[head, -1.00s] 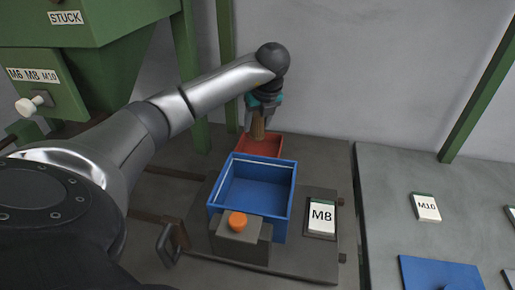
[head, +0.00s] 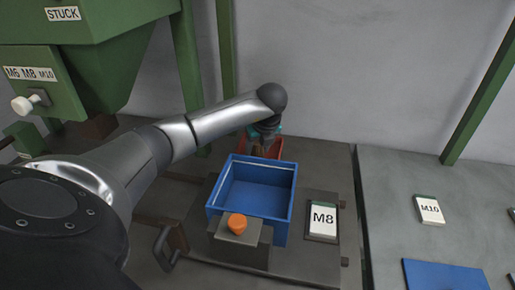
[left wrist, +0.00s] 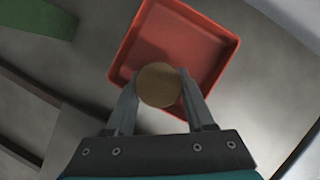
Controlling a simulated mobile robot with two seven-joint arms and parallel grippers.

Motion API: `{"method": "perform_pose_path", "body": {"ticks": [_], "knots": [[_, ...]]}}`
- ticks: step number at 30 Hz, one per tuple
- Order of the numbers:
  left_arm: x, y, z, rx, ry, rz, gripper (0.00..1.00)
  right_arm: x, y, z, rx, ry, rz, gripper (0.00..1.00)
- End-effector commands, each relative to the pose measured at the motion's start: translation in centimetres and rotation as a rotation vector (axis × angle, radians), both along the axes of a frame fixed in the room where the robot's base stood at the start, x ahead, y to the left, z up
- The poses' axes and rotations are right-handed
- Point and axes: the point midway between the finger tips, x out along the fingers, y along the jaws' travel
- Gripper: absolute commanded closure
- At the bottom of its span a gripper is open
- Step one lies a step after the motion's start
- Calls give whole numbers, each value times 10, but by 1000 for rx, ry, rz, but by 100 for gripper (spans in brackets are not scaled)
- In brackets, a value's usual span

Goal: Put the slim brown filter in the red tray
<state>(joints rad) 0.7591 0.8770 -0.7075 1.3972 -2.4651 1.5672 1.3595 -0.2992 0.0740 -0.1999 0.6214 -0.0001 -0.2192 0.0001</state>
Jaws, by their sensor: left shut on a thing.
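The slim brown filter (left wrist: 159,85) shows end-on as a round brown disc in the left wrist view. My left gripper (left wrist: 158,92) is shut on it, one finger on each side. The red tray (left wrist: 205,45) lies below it in that view, and the filter overlaps the tray's near corner region. In the head view my left gripper (head: 266,138) is low over the red tray (head: 274,152) behind the blue bin, and the filter is mostly hidden there. I cannot tell whether the filter touches the tray floor. My right gripper is not in view.
An empty blue bin (head: 289,207) stands just in front of the red tray. A grey block with an orange button (head: 237,224) and an M8 card (head: 322,219) are near it. A green hopper (head: 110,60) is at the left. The grey table (head: 390,200) is at the right.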

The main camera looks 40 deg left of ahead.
Motion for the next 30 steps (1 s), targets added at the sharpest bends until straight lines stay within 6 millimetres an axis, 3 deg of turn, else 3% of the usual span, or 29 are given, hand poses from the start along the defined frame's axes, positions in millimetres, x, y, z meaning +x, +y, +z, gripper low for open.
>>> {"method": "perform_pose_path", "body": {"ticks": [1, 2, 9, 20, 30], "knots": [[0, 0, -3, 0, 1, 0, 100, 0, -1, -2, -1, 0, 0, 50], [0, 0, -2, 0, 1, 0, 43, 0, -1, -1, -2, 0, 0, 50], [0, 0, -1, 0, 1, 0, 16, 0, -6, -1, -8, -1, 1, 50], [0, 0, 5, 0, 0, 0, 16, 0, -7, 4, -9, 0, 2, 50], [-11, -23, 69, 1, -5, -2, 16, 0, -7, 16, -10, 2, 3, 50]]}}
